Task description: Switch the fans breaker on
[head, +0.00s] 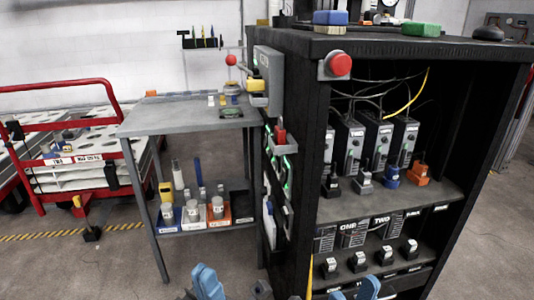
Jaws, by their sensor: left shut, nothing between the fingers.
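I cannot make out a breaker marked for fans; the small labels are too blurred to read. Several black switch-like blocks with pale tops, one of them a block (359,262), stand in a row on the lower shelf of the black cabinet (293,130). My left gripper (207,281), with blue fingers, is shut and empty at the bottom edge, left of the cabinet and apart from it. My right gripper (355,291) shows only blue finger parts at the bottom edge, in front of the cabinet's lower shelf. Most of it is cut off.
A red button (340,64) sits at the cabinet's top front corner. Grey units (377,139) with cables stand on its upper shelf. A grey table (180,116) with bottles below stands left. A red-railed cart (72,159) is further left. The floor between cart and table is mostly clear.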

